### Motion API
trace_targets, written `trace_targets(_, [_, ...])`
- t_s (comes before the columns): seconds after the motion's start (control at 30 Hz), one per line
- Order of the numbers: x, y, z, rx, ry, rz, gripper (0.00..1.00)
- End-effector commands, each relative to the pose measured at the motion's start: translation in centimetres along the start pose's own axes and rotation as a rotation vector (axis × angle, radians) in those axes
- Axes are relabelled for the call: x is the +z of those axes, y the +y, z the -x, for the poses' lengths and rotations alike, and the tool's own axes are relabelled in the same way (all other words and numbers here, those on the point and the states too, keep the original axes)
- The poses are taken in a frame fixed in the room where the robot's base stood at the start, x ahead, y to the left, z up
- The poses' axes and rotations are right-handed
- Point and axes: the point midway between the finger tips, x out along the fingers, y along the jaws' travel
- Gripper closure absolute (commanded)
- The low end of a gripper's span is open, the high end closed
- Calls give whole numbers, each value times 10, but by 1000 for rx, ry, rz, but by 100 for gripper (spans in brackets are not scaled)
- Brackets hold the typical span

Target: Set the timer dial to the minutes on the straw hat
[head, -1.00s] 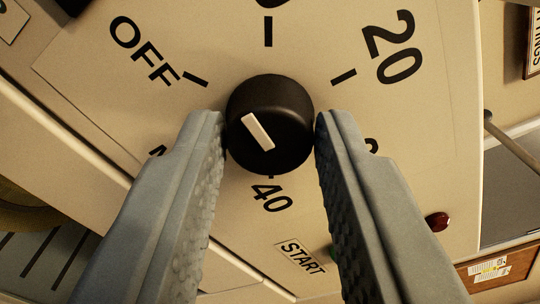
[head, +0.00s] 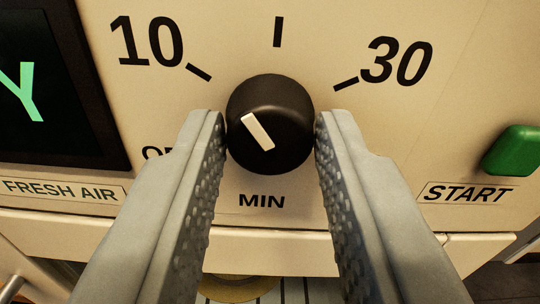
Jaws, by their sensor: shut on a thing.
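The timer dial is a round black knob (head: 285,100) with a white pointer line, in the middle of the view on a cream panel (head: 230,45). My gripper (head: 270,130) is shut on the knob, one grey ribbed finger on each side. The pointer slants up and left, seemingly between the tick beside 10 and the unlabelled top tick; the exact reading is hard to tell at this angle. 30 is at upper right. OFF at lower left is partly hidden by the left finger. MIN is printed below. I cannot make out the straw hat.
A green button (head: 514,150) sits at right above the START label (head: 467,194). A dark display (head: 55,90) with a green letter Y is at left, above a FRESH AIR label (head: 62,190). Below the panel are slats and part of a yellowish round thing (head: 238,291).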

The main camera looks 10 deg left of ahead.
Motion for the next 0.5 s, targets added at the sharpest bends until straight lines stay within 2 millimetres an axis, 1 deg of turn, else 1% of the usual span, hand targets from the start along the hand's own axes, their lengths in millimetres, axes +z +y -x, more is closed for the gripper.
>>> trace_targets(0.5, [1, 0, 0, 0, -1, -490, 94])
